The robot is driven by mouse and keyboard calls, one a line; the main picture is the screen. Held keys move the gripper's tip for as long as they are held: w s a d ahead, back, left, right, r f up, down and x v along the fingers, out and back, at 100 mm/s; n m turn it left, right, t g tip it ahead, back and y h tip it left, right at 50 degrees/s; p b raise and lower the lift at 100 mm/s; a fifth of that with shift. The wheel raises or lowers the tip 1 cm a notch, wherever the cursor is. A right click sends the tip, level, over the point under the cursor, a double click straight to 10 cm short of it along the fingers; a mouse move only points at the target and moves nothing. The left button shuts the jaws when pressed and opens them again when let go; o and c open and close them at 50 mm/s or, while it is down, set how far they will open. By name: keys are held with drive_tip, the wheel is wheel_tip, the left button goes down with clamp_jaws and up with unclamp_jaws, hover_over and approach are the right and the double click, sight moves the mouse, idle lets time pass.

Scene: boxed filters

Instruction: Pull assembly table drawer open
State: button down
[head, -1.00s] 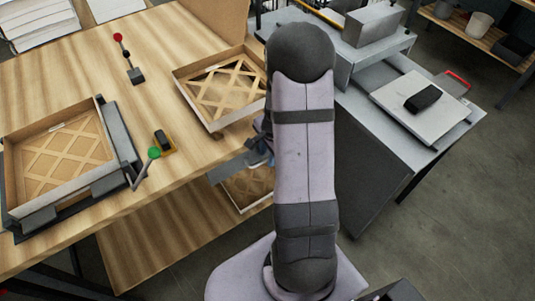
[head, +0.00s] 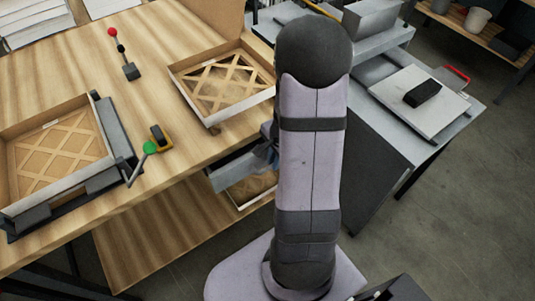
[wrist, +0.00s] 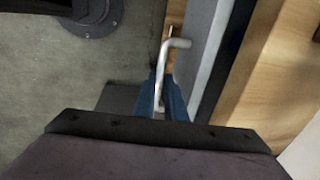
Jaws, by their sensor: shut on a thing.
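The assembly table (head: 150,85) has a wooden top, and its grey drawer (head: 238,168) sticks out from under the near edge, partly hidden by my arm. In the wrist view, the pale metal bar handle (wrist: 166,50) stands off the grey drawer front (wrist: 207,60). My gripper (wrist: 166,88) has blue fingers on either side of the handle's lower part and is shut on it. In the head view, my gripper (head: 271,152) is mostly hidden behind my arm at the drawer. The drawer's inside is hard to make out.
A cardboard tray with a lattice filter (head: 222,85) sits on the table above the drawer. Another filter tray (head: 60,155) lies in a fixture at left. A lower shelf (head: 165,225) holds a further box (head: 250,188). A grey bench (head: 440,140) stands at right.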

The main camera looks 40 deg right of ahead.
drive_tip(key=s+b, duration=1.2)
drive_tip(key=s, duration=0.2)
drive_tip(key=shift+d+r, duration=0.15)
drive_tip(key=c, duration=1.8)
unclamp_jaws()
